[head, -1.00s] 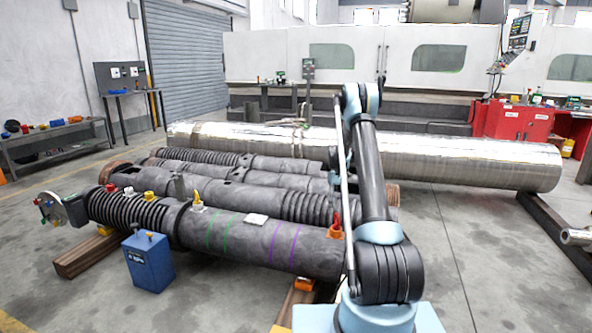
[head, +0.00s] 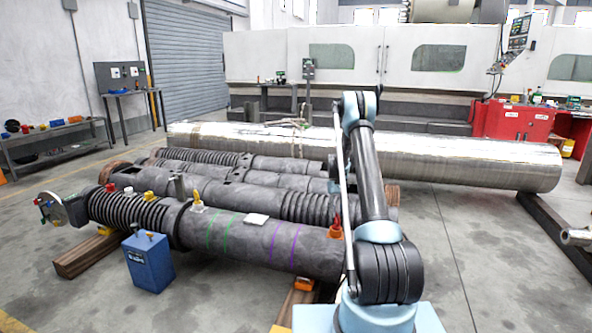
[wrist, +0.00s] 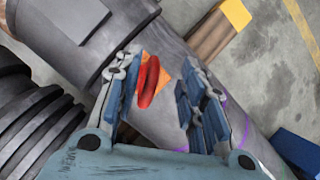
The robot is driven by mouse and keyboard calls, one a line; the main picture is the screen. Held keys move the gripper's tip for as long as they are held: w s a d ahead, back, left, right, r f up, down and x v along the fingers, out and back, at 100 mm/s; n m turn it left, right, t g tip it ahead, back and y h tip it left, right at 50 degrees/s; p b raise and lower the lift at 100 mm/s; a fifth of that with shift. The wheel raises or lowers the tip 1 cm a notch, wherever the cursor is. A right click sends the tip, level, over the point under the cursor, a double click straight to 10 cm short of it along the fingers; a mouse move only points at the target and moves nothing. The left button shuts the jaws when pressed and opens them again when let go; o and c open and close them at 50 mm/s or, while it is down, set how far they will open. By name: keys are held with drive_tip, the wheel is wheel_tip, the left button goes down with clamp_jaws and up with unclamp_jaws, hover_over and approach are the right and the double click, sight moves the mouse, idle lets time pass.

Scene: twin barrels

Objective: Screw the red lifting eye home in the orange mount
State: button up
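The red lifting eye (head: 337,219) stands in the orange mount (head: 335,233) on top of the near barrel's right end, just left of my arm. In the wrist view the red lifting eye (wrist: 148,82) shows as an upright loop, with part of the orange mount (wrist: 164,80) beside it. My gripper (wrist: 162,100) is open, one finger on each side of the eye. The eye looks nearer the left finger; I cannot tell whether it touches. My gripper is hidden behind my arm in the head view. The thread is not visible.
The near dark barrel (head: 230,240) carries other fittings, including a yellow eye (head: 197,197). A second barrel (head: 265,192) lies behind it. A blue box (head: 149,262) stands on the floor in front. A long shiny cylinder (head: 450,160) lies behind my arm.

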hover_over(335, 228)
drive_tip(key=shift+d+f, duration=0.15)
drive_tip(key=shift+f, duration=0.95)
drive_tip(key=shift+d+f, duration=0.15)
drive_tip(key=shift+f, duration=0.9)
clamp_jaws()
drive_tip(key=shift+w+a+m+y, duration=0.15)
drive_tip(key=shift+m+y, duration=0.4)
drive_tip(key=shift+m, duration=0.9)
drive_tip(key=shift+s+a+m+y, duration=0.15)
drive_tip(key=shift+m+y, duration=0.4)
drive_tip(key=shift+m, duration=0.9)
drive_tip(key=shift+w, duration=0.1)
drive_tip(key=shift+c, duration=0.9)
unclamp_jaws()
drive_tip(key=shift+o, duration=0.9)
